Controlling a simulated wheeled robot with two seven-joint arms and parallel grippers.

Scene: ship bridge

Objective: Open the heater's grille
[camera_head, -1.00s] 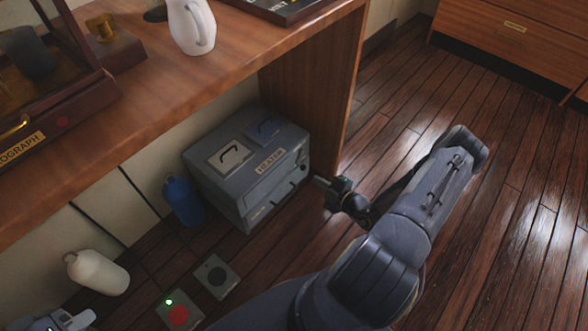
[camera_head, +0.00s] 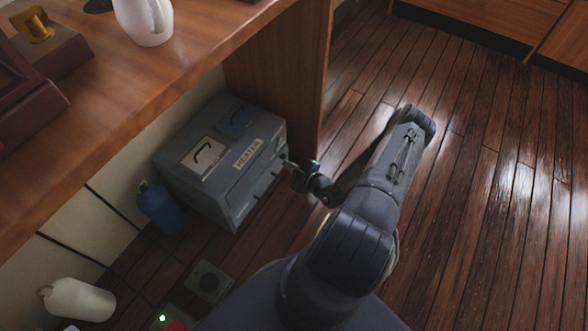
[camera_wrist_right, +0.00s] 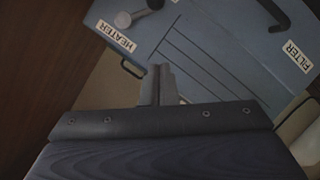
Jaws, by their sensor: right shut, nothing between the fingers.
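The heater (camera_head: 205,190) is a grey-blue metal box on the floor under the wooden counter, with a label reading HEATER (camera_head: 247,154) on it. Its front face is turned toward my right arm. In the right wrist view the grille (camera_wrist_right: 195,58) shows as a panel with several long parallel slots, seemingly flush with the face. My right gripper (camera_head: 287,163) is at the upper right end of the front face; contact is unclear. Its fingers (camera_wrist_right: 158,84) are together and empty, over the panel's edge. My left gripper is not visible.
A blue bottle (camera_head: 160,208) stands left of the heater, and a white jug (camera_head: 78,299) is at lower left. The counter (camera_head: 130,90) overhangs; open floor lies right.

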